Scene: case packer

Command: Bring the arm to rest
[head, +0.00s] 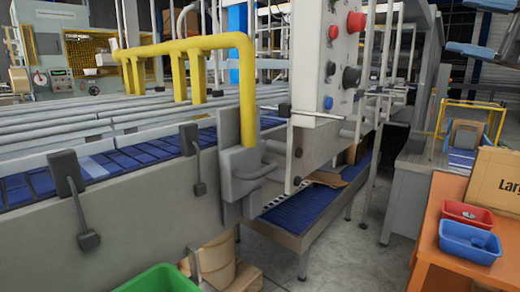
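My gripper is not in view, so I cannot see whether it is open or shut or whether it holds anything. My arm cannot be made out clearly in the head view. Blue-grey shapes (482,54) reach in at the upper right edge, and I cannot tell what they are.
A long conveyor with blue slats (100,168) and a yellow rail (190,45) fills the left. A control panel (330,60) stands mid-view. An orange table (440,230) at right holds a red bin (468,212), a blue bin (470,243) and a cardboard box (500,182). A green bin (160,280) is low left. Floor between is open.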

